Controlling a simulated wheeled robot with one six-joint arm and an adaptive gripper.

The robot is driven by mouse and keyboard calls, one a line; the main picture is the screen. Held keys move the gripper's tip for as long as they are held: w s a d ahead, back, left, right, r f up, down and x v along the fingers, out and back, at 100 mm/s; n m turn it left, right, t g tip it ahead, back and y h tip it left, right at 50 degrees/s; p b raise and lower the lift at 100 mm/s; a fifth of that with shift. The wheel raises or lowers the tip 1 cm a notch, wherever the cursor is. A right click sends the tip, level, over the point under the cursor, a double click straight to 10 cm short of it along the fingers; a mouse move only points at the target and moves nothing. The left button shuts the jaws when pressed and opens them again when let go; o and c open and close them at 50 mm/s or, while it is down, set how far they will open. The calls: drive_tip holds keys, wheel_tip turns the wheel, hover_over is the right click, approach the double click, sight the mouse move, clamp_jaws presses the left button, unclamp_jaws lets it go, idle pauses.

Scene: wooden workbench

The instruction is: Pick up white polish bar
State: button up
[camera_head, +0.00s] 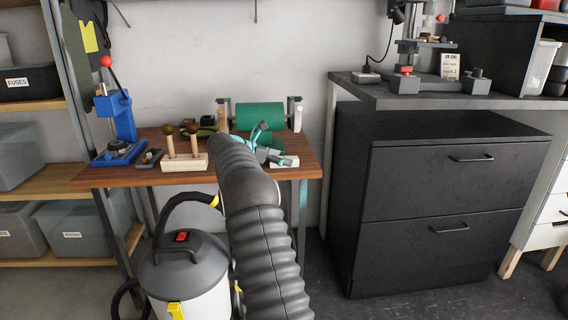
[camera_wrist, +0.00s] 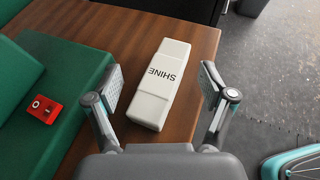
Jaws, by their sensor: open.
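The white polish bar (camera_wrist: 160,84), marked SHINE, lies flat on the wooden bench near its edge in the wrist view. In the head view a small part of it (camera_head: 291,161) shows at the bench's front right corner, partly hidden by my gripper. My gripper (camera_wrist: 164,88) is open, with one finger on each side of the bar in the wrist view. The fingers appear apart from the bar, and nothing is held. My gripper (camera_head: 270,155) also shows in the head view, above the bench's right end; my arm hides part of it.
A green machine (camera_wrist: 52,90) with a red switch (camera_wrist: 43,109) stands left of the bar. The wooden bench (camera_head: 228,180) also carries a wooden block with two upright handles (camera_head: 182,162) and a blue press (camera_head: 119,120). A black cabinet (camera_head: 435,190) stands to the right.

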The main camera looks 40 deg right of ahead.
clamp_jaws()
idle(0.4)
